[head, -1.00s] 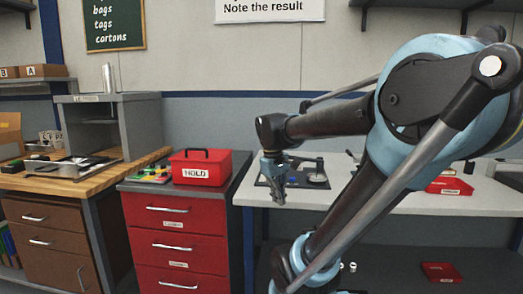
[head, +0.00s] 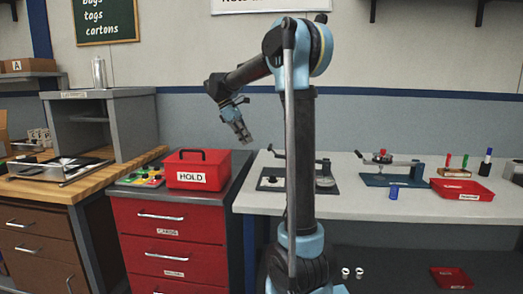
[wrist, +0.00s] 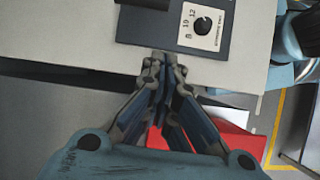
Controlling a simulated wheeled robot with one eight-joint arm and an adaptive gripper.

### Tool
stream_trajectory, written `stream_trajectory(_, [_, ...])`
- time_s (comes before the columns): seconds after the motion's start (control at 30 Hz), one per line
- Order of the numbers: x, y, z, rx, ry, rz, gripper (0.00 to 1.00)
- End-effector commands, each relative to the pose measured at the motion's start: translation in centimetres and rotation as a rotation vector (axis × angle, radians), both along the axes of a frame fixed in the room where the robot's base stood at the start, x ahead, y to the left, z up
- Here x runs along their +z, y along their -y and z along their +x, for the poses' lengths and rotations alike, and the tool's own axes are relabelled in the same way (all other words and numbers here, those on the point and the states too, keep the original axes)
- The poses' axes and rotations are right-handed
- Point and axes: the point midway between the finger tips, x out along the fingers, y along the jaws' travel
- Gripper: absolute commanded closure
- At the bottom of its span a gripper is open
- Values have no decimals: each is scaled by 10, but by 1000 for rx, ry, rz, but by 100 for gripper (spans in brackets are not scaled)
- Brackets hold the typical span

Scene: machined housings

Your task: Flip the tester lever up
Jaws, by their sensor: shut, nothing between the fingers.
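A tester on a dark base plate (head: 268,184) sits on the white bench, with my arm hiding its middle. A round metal disc (head: 326,182) shows at the right. In the wrist view the dark plate (wrist: 150,28) is at the top, with a black dial (wrist: 203,25) on a white numbered panel. My gripper (head: 247,139) is shut and empty, in the air above and left of the tester. Its closed fingertips (wrist: 162,58) point towards the plate in the wrist view.
A second fixture with a blue base (head: 388,180) stands to the right, with a blue cylinder (head: 394,192) before it. A red tray (head: 462,189) lies farther right. A red HOLD box (head: 198,170) stands on the red drawer cabinet (head: 165,240) to the left.

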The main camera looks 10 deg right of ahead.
Motion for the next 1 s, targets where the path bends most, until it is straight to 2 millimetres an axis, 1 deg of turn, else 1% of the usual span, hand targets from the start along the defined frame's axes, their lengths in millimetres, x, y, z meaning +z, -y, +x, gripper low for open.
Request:
stream_trajectory(0.03, [1,-4,8,14,-12,-8,100])
stream_trajectory(0.1, [2,-6,15,31,-27,-17,100])
stream_trajectory(0.2, [3,-7,21,43,-40,-23,100])
stream_trajectory(0.67, [1,6,23,32,-45,-25,100])
stream_trajectory(0.83, [-13,15,21,29,-44,-26,100])
stream_trajectory(1.0, [-37,29,16,29,-44,-26,100])
